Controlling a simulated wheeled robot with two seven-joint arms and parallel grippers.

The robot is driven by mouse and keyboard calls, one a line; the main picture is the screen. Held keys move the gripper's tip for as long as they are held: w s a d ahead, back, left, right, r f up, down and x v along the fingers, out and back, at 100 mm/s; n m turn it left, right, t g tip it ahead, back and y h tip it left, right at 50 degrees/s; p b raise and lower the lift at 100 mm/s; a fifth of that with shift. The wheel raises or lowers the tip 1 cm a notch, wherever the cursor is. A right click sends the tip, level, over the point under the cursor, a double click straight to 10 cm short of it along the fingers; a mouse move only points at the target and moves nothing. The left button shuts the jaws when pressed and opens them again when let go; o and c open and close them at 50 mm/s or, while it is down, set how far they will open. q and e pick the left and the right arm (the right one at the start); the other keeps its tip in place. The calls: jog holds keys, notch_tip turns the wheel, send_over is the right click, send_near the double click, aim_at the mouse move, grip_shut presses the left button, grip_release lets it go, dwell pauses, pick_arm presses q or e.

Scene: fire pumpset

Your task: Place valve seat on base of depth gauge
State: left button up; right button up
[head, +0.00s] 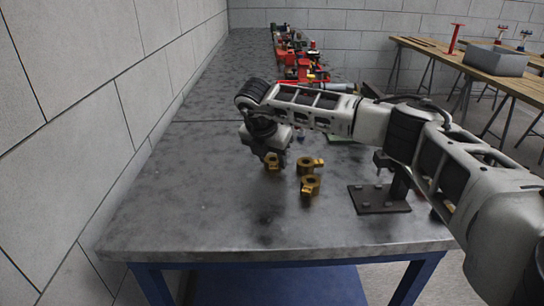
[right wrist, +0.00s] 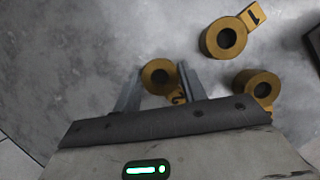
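Three brass ring-shaped valve seats with side tags stand on the grey table. The one tagged 2 (right wrist: 160,76) lies between the fingertips of my right gripper (right wrist: 159,74); in the head view it shows (head: 272,161) just below that gripper. My right gripper is open, with a finger on each side of the ring; contact is not clear. The seat tagged 1 (right wrist: 224,38) and another seat (right wrist: 258,85) lie to the right. The depth gauge's dark flat base (head: 379,199) stands right of the seats, its upper part partly behind my right arm. My left gripper is out of view.
A row of red parts (head: 300,66) lines the far table. A wall (head: 80,80) runs along the left. A wooden table (head: 440,48) with a grey box (head: 495,59) stands at back right. The left front of the metal table (head: 190,200) is clear.

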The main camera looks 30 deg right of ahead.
jog(key=shift+o, duration=0.9)
jog(key=shift+r, duration=0.1)
